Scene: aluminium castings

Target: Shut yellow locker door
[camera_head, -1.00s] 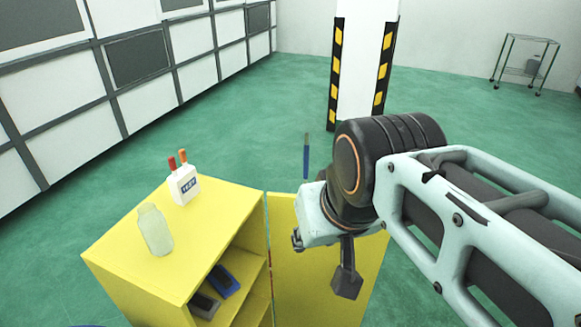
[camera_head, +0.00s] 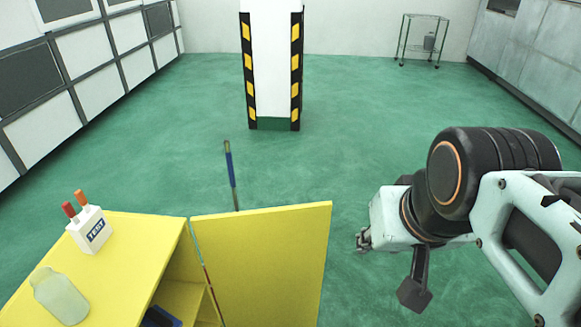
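The yellow locker (camera_head: 135,235) stands at the lower left, with its front opening and inner shelves partly in view. Its yellow door (camera_head: 265,265) stands open, swung out to the right of the locker from its far front edge. My gripper (camera_head: 388,267) is to the right of the door's free edge, with green floor showing between them in the picture. Its two fingers are spread apart with nothing between them. The lower part of the door is cut off by the frame.
A white test box (camera_head: 90,230) with red and orange tops and a pale bottle (camera_head: 60,296) stand on the locker. A blue pole (camera_head: 231,175) rises behind the door. A striped pillar (camera_head: 271,65) and wire cart (camera_head: 424,40) stand farther back. Open floor surrounds the door's right side.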

